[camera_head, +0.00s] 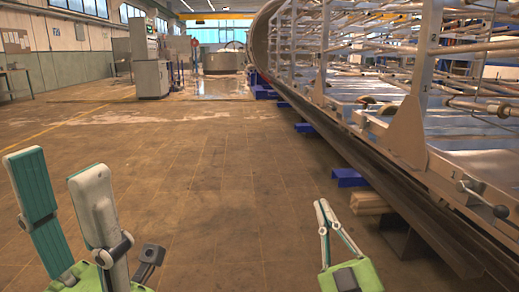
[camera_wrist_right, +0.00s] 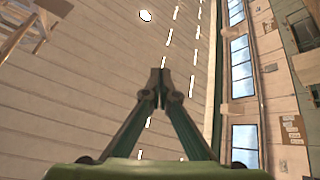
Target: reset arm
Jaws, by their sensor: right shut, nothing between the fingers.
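My left gripper (camera_head: 56,168) is at the lower left of the head view. Its two pale fingers with green pads point up and stand wide apart, with nothing between them. My right gripper (camera_head: 322,205) is at the lower right of the head view, over the floor beside the large chamber structure. Its thin fingers meet at the tips. The right wrist view shows the same gripper (camera_wrist_right: 158,78) with its tips together and empty, facing the ceiling and upper wall. No object is held by either gripper.
A long metal frame with rods and a rail (camera_head: 405,140) fills the right side, close to my right gripper. Blue supports (camera_head: 349,177) and wooden blocks (camera_head: 369,202) sit under its edge. The brown floor (camera_head: 215,180) ahead is clear. A grey cabinet (camera_head: 151,78) stands far back.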

